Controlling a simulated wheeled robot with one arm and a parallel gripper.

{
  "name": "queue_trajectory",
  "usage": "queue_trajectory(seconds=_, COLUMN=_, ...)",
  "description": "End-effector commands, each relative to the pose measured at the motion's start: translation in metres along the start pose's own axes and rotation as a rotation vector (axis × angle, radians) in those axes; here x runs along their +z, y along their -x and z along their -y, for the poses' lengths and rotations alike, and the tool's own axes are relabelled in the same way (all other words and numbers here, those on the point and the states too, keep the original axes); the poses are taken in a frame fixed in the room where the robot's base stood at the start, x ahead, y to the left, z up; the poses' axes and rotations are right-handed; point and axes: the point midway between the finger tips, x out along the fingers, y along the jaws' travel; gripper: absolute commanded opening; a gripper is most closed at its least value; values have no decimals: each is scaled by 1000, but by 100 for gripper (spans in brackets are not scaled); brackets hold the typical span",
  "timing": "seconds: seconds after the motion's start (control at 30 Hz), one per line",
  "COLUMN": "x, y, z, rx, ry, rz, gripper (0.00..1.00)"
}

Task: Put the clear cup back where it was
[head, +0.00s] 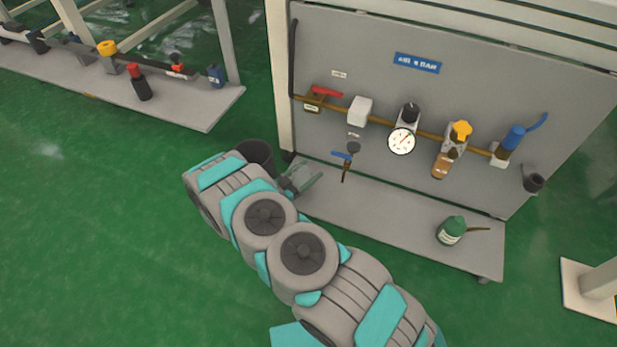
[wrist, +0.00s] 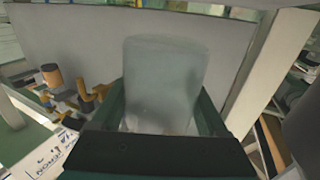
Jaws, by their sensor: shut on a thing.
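The clear cup (wrist: 165,80) fills the middle of the wrist view, pale and see-through. My gripper (wrist: 163,112) is shut on it, with one dark green finger on each side. In the head view, my gripper (head: 303,183) is over the left end of the panel's grey shelf, near the white post. I cannot make out the cup clearly in the head view.
A grey panel (head: 330,45) carries a brass pipe with a red-handled valve (head: 325,92), white block (head: 360,110), gauge (head: 402,141) and amber bowl (head: 441,165). A green bottle (head: 452,231) stands on the shelf (head: 380,220). A dark bin (head: 257,152) is beside my arm.

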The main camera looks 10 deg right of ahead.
Motion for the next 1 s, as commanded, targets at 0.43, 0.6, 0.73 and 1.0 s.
queue_trajectory(seconds=0.43, x=36, y=-5, z=1, rx=0, ry=2, rz=-2, gripper=14)
queue_trajectory(seconds=0.6, x=35, y=-5, z=1, rx=0, ry=1, rz=-2, gripper=14)
queue_trajectory(seconds=0.73, x=39, y=-4, z=1, rx=0, ry=1, rz=-2, gripper=14)
queue_trajectory(seconds=1.0, x=38, y=-4, z=1, rx=0, ry=0, rz=-1, gripper=100)
